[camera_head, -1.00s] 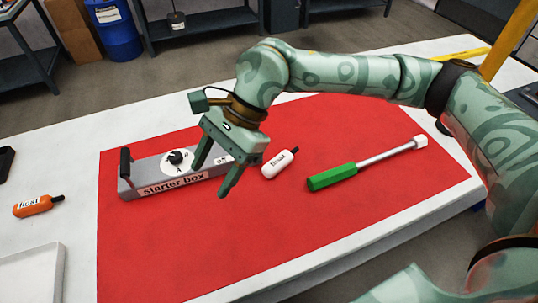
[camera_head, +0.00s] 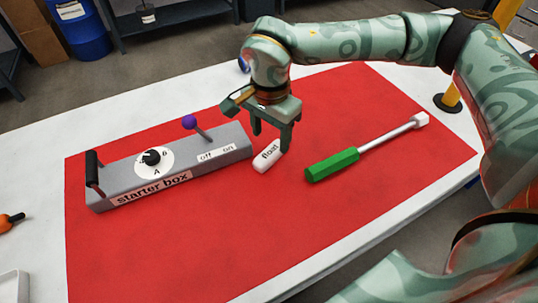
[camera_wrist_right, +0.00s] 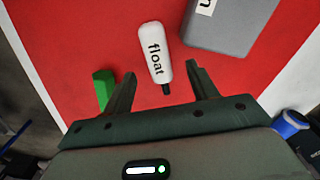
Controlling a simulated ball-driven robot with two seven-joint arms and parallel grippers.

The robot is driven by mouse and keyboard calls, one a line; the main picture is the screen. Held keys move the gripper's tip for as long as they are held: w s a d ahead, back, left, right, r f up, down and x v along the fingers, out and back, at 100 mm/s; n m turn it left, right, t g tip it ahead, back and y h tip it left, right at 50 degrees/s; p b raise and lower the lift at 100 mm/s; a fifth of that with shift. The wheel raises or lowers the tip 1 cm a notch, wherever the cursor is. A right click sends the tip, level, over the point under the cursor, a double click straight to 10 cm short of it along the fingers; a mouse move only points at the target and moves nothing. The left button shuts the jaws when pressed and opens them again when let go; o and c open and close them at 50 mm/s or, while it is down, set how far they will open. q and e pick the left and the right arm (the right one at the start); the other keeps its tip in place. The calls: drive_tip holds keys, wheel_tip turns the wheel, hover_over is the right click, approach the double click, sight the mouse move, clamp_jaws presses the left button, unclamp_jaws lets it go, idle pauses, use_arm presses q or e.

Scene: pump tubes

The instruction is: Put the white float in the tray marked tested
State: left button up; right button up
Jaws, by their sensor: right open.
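The white float (camera_head: 266,160) lies on the red mat, between the starter box and the green-handled tool. Its dark tip is hidden behind my gripper in the head view. My right gripper (camera_head: 271,140) is open and empty, pointing down just over the float's far end. In the right wrist view the float (camera_wrist_right: 153,45) has its dark tip between the spread fingers (camera_wrist_right: 161,70), with its body beyond the fingertips. A white tray (camera_head: 14,288) is cut off at the lower left edge; no label on it shows. My left gripper is not in view.
The grey starter box (camera_head: 175,172), with a dial, a purple-knobbed lever and a black handle, stands left of the float. The green-handled tool (camera_head: 332,165) lies to the right. An orange float (camera_head: 8,222) is partly visible at the left edge. The near part of the mat is clear.

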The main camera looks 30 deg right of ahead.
sight(272, 149)
wheel_tip(272, 149, down, 6)
drive_tip(key=b, duration=0.2)
drive_tip(key=shift+d+r+b, duration=0.15)
drive_tip(key=shift+r+b, duration=0.1)
drive_tip(key=shift+b, duration=0.1)
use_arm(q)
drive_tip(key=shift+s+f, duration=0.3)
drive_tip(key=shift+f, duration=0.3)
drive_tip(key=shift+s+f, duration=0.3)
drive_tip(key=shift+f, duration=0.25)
use_arm(e)
drive_tip(key=shift+s+r, duration=0.15)
drive_tip(key=shift+r, duration=0.05)
drive_tip(key=c, duration=1.1)
drive_tip(key=shift+r, duration=0.1)
